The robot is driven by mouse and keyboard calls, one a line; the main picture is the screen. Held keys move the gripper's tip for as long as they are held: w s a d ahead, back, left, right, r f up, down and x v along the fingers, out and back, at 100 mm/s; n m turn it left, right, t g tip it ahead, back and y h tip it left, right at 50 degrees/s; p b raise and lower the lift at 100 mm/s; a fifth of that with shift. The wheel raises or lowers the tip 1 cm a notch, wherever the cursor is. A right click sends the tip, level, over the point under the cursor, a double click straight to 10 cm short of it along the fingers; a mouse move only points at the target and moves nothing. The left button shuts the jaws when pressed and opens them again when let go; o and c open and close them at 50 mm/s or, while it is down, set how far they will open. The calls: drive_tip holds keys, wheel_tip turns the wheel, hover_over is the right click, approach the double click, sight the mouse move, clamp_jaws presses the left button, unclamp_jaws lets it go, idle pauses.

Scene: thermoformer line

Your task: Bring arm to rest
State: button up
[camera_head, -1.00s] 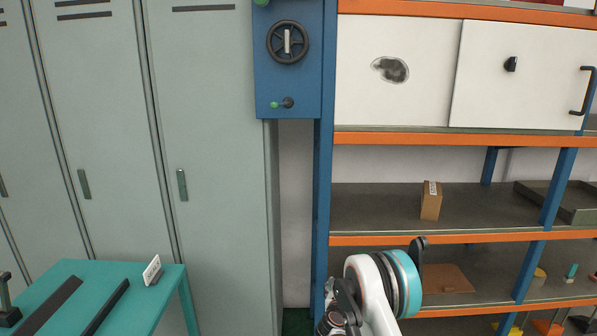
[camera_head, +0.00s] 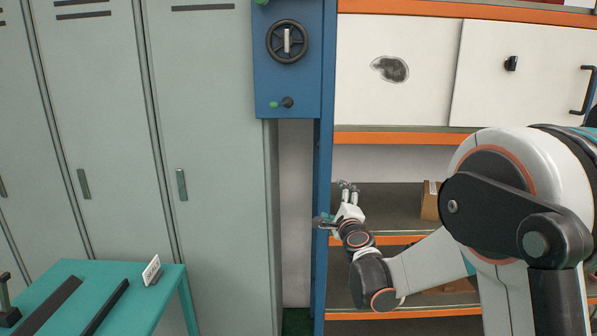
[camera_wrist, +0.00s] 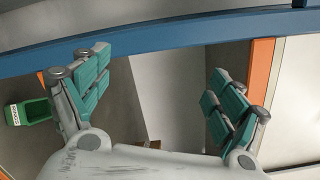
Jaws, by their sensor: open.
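My arm (camera_head: 430,266) reaches in from the right side of the head view, bent, with its forearm pointing left. My gripper (camera_head: 334,205) is at its end, in front of the blue rack post and the middle shelf. In the wrist view my gripper (camera_wrist: 160,88) shows two teal-padded fingers spread wide apart. Nothing is between them. The gap between the gripper and the post cannot be judged exactly.
The blue post (camera_head: 323,150) stands close to my gripper. A cardboard box (camera_head: 430,200) sits on the shelf, partly behind my arm. Grey lockers (camera_head: 215,130) and a teal table (camera_head: 160,285) stand left. A green bin (camera_wrist: 30,112) shows in the wrist view.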

drive_tip(key=s+a+r+n+g+y, duration=0.1)
drive_tip(key=s+r+n+g+y, duration=0.15)
drive_tip(key=s+n, duration=0.5)
drive_tip(key=s+a+r+n+g+y, duration=0.15)
drive_tip(key=s+r+n, duration=0.25)
drive_tip(key=s, duration=0.6)
drive_tip(key=s+d+f+n+g+h, duration=0.2)
drive_tip(key=s+d+f+n, duration=0.1)
drive_tip(key=s, duration=0.6)
drive_tip(key=s+d+f+n+g+h, duration=0.1)
drive_tip(key=s+d+f+n+g, duration=0.1)
drive_tip(key=s, duration=0.7)
drive_tip(key=s+d+f+n+g+h, duration=0.2)
drive_tip(key=s+d+f+n, duration=0.2)
drive_tip(key=s, duration=0.6)
wheel_tip(320, 180, down, 2)
drive_tip(key=shift+d+f+g+h, duration=0.1)
drive_tip(key=shift+d+g+h, duration=0.25)
drive_tip(key=shift+d, duration=0.45)
drive_tip(key=shift+s+n, duration=0.15)
drive_tip(key=shift+n, duration=0.1)
